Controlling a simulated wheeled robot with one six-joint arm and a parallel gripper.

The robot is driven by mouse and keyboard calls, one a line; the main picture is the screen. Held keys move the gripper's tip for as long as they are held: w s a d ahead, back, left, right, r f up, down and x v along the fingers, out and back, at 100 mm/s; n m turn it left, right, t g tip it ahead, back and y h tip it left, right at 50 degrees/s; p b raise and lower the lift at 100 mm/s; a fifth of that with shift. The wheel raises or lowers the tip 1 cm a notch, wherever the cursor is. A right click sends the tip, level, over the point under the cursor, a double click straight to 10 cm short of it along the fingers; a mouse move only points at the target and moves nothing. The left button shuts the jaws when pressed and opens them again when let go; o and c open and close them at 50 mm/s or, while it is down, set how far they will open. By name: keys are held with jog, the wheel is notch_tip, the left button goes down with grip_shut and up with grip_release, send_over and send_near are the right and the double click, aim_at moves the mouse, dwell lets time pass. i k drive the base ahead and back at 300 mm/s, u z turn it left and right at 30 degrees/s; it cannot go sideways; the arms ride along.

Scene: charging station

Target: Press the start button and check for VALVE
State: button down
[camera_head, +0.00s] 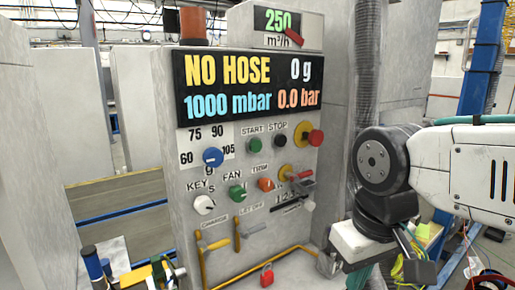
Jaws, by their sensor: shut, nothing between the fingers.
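The green start button (253,146) is on the grey control panel, under the label START. The display (250,84) at the panel's top reads NO HOSE, 0 g, 1000 mbar and 0.0 bar; the word VALVE does not show. My arm comes in from the right, and my gripper (329,264) is low beside the panel's right edge, below and right of the start button and apart from it. It is shut with nothing in it. Its fingertips are small and hard to make out.
A black stop button (280,141) and a red knob on yellow (315,138) are right of start. Below are a blue dial (213,157), a white key switch (204,205), a green fan knob (237,193) and an orange knob (266,184). A red padlock (267,275) is lower down.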

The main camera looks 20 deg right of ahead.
aim_at(255, 145)
jog(key=k, duration=1)
jog(key=z, duration=1.4)
jog(key=i, duration=1.15)
jog(key=u, duration=2.45)
